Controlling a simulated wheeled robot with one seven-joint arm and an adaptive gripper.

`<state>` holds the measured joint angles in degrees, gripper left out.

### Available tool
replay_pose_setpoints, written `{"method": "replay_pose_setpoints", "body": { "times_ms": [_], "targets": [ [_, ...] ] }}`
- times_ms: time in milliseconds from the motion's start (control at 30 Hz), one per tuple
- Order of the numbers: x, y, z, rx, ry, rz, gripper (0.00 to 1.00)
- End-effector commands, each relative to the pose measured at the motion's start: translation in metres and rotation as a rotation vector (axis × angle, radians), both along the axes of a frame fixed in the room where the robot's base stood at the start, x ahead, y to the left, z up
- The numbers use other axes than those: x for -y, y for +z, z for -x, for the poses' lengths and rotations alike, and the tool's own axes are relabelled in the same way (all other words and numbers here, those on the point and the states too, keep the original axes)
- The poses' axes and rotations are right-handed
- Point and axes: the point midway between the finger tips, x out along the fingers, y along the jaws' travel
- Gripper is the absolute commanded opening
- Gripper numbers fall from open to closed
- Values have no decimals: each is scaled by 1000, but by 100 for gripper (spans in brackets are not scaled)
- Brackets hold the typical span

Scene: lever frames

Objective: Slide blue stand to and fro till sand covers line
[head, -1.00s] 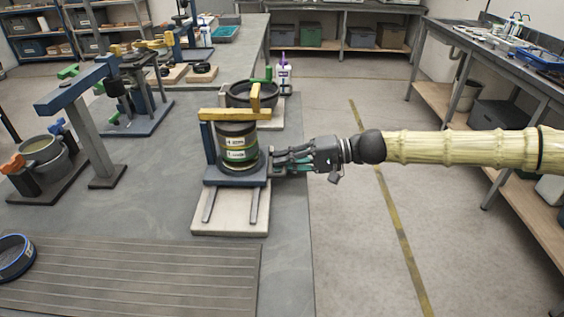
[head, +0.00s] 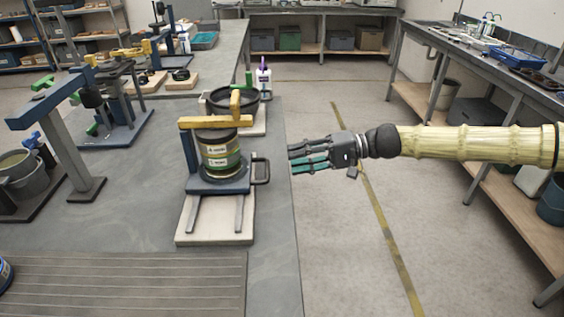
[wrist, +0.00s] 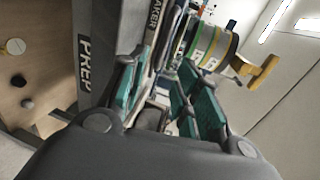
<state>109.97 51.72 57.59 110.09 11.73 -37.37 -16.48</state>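The blue stand (head: 205,187) sits on two grey rails over a pale board (head: 215,235) near the table's right edge. It carries a round sieve-like jar (head: 219,155) with white labels and a green lower band, under a yellow bar (head: 212,122). A black loop handle (head: 265,171) is on the stand's right side. My gripper (head: 291,159) is to the right of the handle, apart from it, open and empty. In the wrist view the fingers (wrist: 160,95) are spread, with the jar (wrist: 212,45) beyond them. The sand and line are too small to tell.
A dark round pan (head: 232,101) and a white bottle with a purple top (head: 263,80) stand behind. A tall blue-grey frame (head: 62,140) is to the left. A ribbed mat (head: 130,283) lies in front. The floor right of the table is clear.

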Motion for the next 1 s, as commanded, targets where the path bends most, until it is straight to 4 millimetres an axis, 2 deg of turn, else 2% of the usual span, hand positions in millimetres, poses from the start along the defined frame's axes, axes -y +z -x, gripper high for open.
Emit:
{"method": "replay_pose_setpoints", "body": {
  "times_ms": [100, 300, 1000],
  "targets": [
    [18, 4, -1, 1, -3, 0, 33],
    [34, 8, -2, 2, -3, 0, 33],
    [36, 8, -2, 0, -1, 0, 33]
  ]
}}
